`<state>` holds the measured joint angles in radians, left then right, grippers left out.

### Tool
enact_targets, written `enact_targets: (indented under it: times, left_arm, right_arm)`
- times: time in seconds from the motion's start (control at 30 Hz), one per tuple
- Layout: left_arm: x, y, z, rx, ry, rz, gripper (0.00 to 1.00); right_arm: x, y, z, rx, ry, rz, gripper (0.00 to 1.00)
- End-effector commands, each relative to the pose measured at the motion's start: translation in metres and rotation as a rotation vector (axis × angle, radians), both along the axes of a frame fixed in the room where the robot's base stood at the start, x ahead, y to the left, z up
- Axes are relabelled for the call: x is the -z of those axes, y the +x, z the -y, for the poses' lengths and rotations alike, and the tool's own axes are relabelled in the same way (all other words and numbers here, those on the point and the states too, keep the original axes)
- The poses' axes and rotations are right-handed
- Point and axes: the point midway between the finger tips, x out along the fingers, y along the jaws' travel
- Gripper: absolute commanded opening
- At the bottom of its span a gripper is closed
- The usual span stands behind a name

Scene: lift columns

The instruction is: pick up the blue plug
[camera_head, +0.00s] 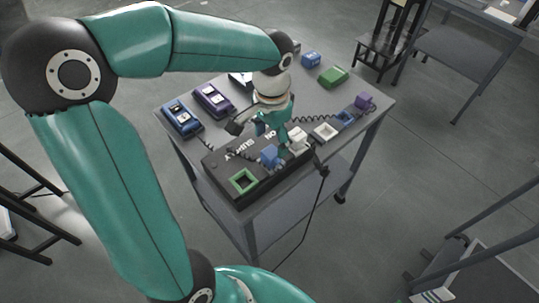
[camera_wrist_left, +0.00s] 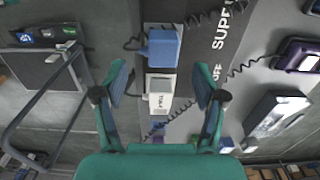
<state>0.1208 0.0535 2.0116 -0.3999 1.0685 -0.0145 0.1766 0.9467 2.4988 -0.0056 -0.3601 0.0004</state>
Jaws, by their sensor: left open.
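The blue plug (camera_head: 268,155) sits on the black supply box (camera_head: 213,162), beside a white plug (camera_head: 298,141). In the left wrist view the blue plug (camera_wrist_left: 163,48) is at the upper middle, with a cord beside it, and the white plug (camera_wrist_left: 161,92) is below it. My left gripper (camera_head: 264,128) is open above the box. In the wrist view its two fingers (camera_wrist_left: 160,84) stand apart on either side, with the white plug showing between them and the blue plug beyond the tips. My right gripper is not in view.
A green square frame (camera_head: 243,181) is at the box's near end. A blue device (camera_head: 181,117), a purple device (camera_head: 212,98), a green block (camera_head: 333,76) and a purple block (camera_head: 364,101) lie on the grey table (camera_head: 379,97). Coiled cords run across it.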

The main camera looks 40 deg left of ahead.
Motion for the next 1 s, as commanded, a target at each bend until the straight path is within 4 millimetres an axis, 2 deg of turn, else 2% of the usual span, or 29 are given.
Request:
enact_targets:
  times: [0.27,0.6,0.87,1.0]
  left_arm:
    - [0.018,0.001,-0.001,-0.001,-0.001,-0.002,0.71]
    - [0.061,0.004,-0.005,-0.001,-0.001,-0.002,0.71]
    - [0.064,0.004,-0.005,-0.001,-0.001,0.001,0.71]
    - [0.064,0.004,-0.005,-0.002,-0.001,0.001,0.49]
  right_arm:
    - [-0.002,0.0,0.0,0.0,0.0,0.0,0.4]
    - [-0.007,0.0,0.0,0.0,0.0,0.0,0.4]
    - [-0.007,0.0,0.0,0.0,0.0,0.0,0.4]
    - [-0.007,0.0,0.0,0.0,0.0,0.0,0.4]
